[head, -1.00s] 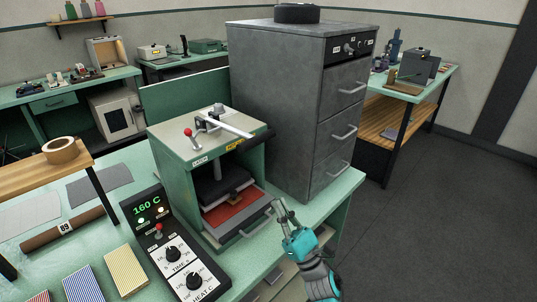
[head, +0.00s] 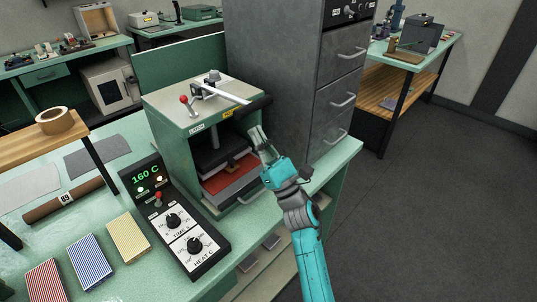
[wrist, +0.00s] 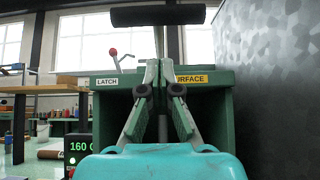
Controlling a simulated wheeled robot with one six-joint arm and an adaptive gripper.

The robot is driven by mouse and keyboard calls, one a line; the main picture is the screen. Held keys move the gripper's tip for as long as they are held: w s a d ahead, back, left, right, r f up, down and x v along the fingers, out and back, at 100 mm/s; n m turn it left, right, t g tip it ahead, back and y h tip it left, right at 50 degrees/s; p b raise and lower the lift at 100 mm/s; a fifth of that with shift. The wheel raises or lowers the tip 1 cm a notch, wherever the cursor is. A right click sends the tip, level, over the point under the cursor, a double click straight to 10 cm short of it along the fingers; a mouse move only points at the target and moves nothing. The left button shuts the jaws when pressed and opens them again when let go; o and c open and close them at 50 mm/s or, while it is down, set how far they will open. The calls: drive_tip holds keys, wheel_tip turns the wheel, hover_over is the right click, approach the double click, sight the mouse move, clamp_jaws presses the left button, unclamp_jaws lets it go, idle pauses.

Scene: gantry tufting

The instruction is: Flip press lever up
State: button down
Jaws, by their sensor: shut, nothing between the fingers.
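The green press (head: 200,130) stands on the bench with a light top plate. Its lever (head: 222,93) is a pale bar that runs across the top to a dark grip (head: 254,106) past the front edge. In the wrist view the dark grip (wrist: 158,15) spans the top, above and beyond my fingers. My gripper (head: 257,138) is shut and empty, in front of the press and just below the grip; I see a gap between them in the wrist view. A red-knobbed latch (wrist: 113,53) stands left of the lever, by the LATCH label (wrist: 107,82).
A tall grey drawer cabinet (head: 290,75) stands close at the right of the press. A control box (head: 172,220) reading 160 C sits in front left. Inside the press lies a red pad (head: 232,174). Open floor (head: 430,200) lies to the right.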

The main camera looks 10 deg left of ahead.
drive_tip(key=shift+s+d+r, duration=0.15)
drive_tip(key=shift+r, duration=1.7)
drive_tip(key=shift+r, duration=0.1)
